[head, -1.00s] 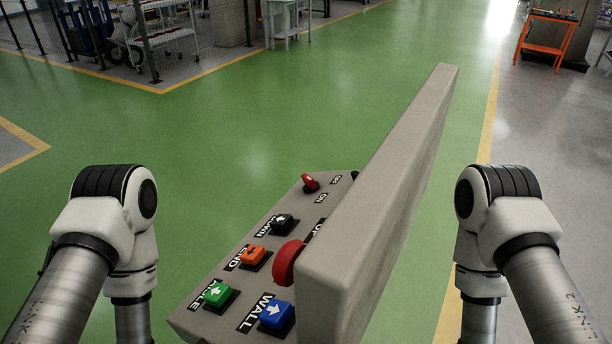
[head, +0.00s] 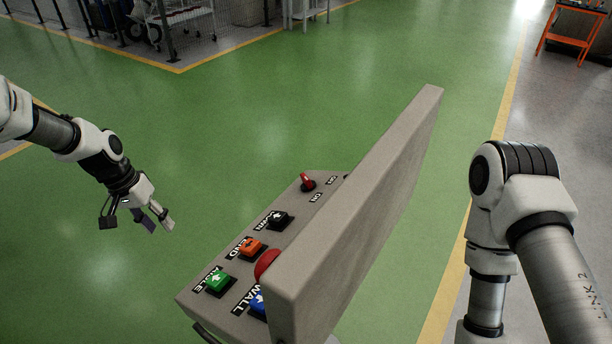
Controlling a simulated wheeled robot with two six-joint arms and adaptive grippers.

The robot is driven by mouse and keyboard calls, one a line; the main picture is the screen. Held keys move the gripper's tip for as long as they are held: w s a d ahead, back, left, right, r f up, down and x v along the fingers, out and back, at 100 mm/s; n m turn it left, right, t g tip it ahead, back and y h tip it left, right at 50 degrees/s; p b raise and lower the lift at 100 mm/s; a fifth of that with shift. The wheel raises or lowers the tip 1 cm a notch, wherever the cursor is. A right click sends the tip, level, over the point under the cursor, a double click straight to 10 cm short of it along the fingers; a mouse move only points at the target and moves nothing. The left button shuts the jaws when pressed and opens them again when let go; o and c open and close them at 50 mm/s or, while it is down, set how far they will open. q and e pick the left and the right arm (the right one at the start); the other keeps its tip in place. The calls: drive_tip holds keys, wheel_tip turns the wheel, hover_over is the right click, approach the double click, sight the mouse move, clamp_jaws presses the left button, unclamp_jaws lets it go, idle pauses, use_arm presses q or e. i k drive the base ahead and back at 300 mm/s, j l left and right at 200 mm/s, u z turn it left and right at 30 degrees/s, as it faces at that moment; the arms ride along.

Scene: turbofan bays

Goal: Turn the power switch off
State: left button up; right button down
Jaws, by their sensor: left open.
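The power switch (head: 308,181) is a small red toggle at the far end of a grey control panel (head: 205,311). Labels reading ON and what looks like OFF lie beside it. I cannot tell for sure which way the toggle leans. My left gripper (head: 157,226) is open and empty, to the left of the panel and apart from it, with its fingers pointing down and right. My right arm shows at the right, but its gripper is out of view.
The panel also bears a black button (head: 279,220), an orange button (head: 250,247), a green button (head: 217,282), a blue button (head: 258,303) and a red round button (head: 267,263). A tall grey plate (head: 365,205) blocks the panel's right side. Green floor around is clear.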

sight(308, 185)
drive_tip(key=i+l+u, duration=0.2)
drive_tip(key=l, duration=0.35)
drive_tip(key=i+l+u, duration=0.15)
drive_tip(key=l, duration=0.45)
drive_tip(key=i+l+u, duration=0.2)
drive_tip(key=l, duration=0.35)
drive_tip(key=l+u, duration=0.15)
drive_tip(key=l, duration=0.45)
drive_tip(key=i+l+u, duration=0.1)
drive_tip(key=i+l, duration=0.15)
drive_tip(key=l, duration=0.15)
drive_tip(key=i+l+u, duration=0.1)
drive_tip(key=i+l, duration=0.15)
drive_tip(key=l, duration=0.2)
